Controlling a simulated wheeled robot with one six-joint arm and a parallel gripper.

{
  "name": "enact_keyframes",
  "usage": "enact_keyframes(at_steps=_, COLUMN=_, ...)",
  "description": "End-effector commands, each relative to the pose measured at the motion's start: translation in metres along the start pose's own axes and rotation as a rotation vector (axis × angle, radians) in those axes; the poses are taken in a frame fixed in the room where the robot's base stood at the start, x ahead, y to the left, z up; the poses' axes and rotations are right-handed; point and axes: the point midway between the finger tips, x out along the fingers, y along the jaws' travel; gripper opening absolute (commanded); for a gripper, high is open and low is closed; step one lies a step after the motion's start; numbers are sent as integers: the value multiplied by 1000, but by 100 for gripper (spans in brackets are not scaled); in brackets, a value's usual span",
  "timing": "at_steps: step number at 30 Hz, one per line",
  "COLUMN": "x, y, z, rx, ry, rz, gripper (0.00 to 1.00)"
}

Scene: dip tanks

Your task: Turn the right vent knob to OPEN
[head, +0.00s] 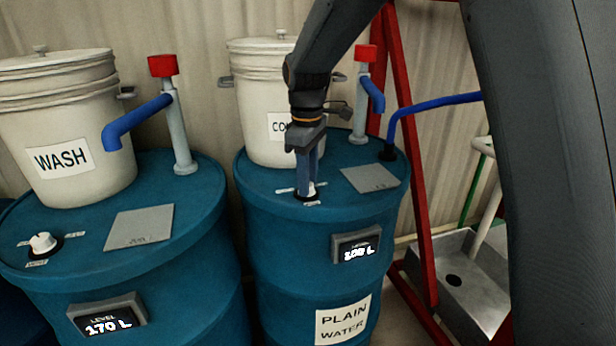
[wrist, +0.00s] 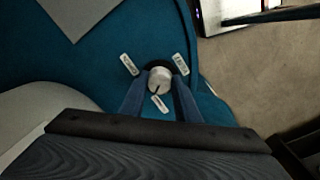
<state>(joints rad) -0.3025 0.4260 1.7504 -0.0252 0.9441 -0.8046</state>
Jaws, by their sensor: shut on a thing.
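The right vent knob is a small white knob on top of the right blue barrel (head: 268,255). It shows in the wrist view (wrist: 160,79) on a dark round base, with several small white labels around it, too small to read surely. Its dark pointer mark faces the label at the lower side. My gripper (head: 307,188) reaches straight down onto the knob, and its two blue fingers (wrist: 160,95) are shut on it from both sides. In the head view the fingers hide much of the knob.
The left barrel (head: 190,240) has its own white knob (head: 42,242) and a grey plate. White buckets (head: 60,130) stand on both barrels. Pumps with red tops (head: 163,66) and blue pipes rise nearby. A red frame (head: 412,180) and steel sink (head: 470,275) are at right.

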Motion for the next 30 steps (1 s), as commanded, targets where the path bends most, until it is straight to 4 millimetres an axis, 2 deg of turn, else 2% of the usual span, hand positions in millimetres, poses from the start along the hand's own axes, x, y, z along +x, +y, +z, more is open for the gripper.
enact_keyframes(at_steps=30, x=-3, y=-2, z=-3, rx=955, ry=-25, rz=2, gripper=7)
